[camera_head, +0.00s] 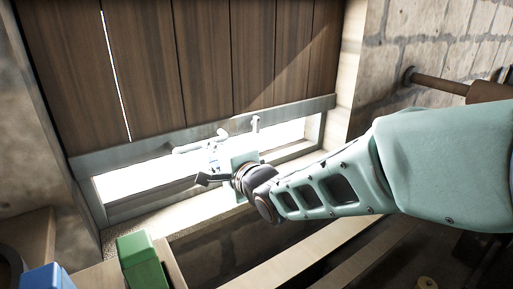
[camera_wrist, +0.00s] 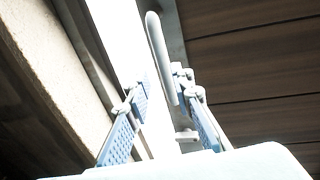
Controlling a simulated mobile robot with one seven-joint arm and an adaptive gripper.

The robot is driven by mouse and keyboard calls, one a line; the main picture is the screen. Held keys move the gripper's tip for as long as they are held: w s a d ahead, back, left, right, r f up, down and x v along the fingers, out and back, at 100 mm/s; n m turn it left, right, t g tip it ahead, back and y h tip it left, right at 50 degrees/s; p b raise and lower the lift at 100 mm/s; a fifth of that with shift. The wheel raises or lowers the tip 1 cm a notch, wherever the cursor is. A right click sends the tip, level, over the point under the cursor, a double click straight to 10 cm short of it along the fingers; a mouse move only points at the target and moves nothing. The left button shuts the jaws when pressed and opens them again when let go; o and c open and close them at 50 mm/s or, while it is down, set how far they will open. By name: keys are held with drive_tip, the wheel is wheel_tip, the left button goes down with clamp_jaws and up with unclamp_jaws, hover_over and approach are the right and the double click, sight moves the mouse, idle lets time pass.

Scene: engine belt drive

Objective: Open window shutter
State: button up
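The window shutter (camera_head: 205,60) is made of brown vertical planks with a grey metal rail (camera_head: 110,157) along its bottom edge. A bright gap shows between this rail and the window frame below. A pale bar handle (camera_head: 200,143) is on the rail; it also shows in the wrist view (camera_wrist: 160,55) as a long rounded bar. My gripper (camera_head: 212,168) is just below the handle. In the wrist view its blue-padded fingers (camera_wrist: 168,115) are spread apart. The bar's near end lies close to the right finger; I cannot tell whether they touch.
The stone sill (camera_head: 185,215) runs below the window. A green block (camera_head: 142,262) and a blue block (camera_head: 47,278) stand at the lower left. A stone wall (camera_head: 430,45) with a rusty pipe (camera_head: 437,82) is at the right.

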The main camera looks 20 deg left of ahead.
drive_tip(key=p+v, duration=0.3)
drive_tip(key=v, duration=0.3)
drive_tip(key=shift+s+d+p, duration=0.15)
drive_tip(key=shift+d+p, duration=0.05)
drive_tip(key=shift+p, duration=0.15)
drive_tip(key=shift+r, duration=0.1)
idle(0.4)
drive_tip(key=shift+o, duration=1.5)
drive_tip(key=shift+a+r+p, duration=0.1)
drive_tip(key=shift+p, duration=0.45)
drive_tip(key=p+x, duration=0.3)
drive_tip(key=x, duration=0.1)
drive_tip(key=p+x, duration=0.3)
drive_tip(key=x, duration=0.2)
drive_tip(key=w+p+x, duration=0.1)
drive_tip(key=p+x, duration=0.2)
drive_tip(key=x, duration=0.2)
drive_tip(key=shift+d+p, duration=0.3)
drive_tip(key=shift+d, duration=0.05)
drive_tip(key=shift+c, duration=0.5)
